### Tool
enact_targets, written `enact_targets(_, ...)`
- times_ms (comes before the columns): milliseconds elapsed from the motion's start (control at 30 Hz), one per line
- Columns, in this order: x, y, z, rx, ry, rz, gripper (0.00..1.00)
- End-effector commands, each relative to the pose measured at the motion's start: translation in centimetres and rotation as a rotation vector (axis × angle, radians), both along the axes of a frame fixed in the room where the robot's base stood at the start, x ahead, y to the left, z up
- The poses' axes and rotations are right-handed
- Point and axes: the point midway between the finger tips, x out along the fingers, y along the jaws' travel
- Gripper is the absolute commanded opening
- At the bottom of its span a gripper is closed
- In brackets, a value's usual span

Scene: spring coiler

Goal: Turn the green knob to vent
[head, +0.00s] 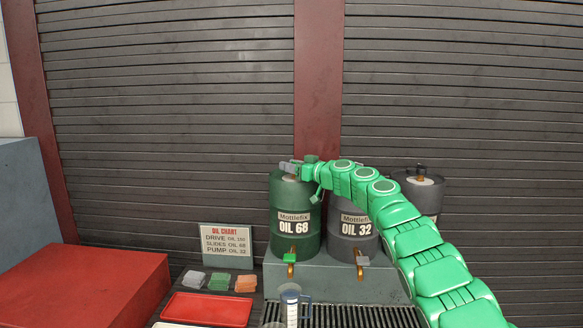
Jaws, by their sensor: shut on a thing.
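The green drum (283,206) labelled "OIL 68" stands on a grey block behind the drip grate. My green arm reaches in from the lower right and bends over the grey drums. My gripper (288,167) is at the top of the green drum, with its grey fingers shut at the place of the cap. The green knob is mostly hidden by the fingers, so its turn position cannot be read. A brass tap (291,268) with a green handle is low on the drum's front.
A grey drum labelled "OIL 32" (350,244) and another grey drum (431,193) with a dark knob stand to the right. An oil chart sign (227,246), coloured cloths (219,281), a red tray (205,310) and a measuring jug (291,306) are in front. A shutter is behind.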

Motion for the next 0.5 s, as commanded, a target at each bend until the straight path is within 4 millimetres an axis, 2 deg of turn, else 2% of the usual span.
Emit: enact_targets(500, 0.11, -0.12, -0.04, 0.001, -0.001, -0.096, 0.09)
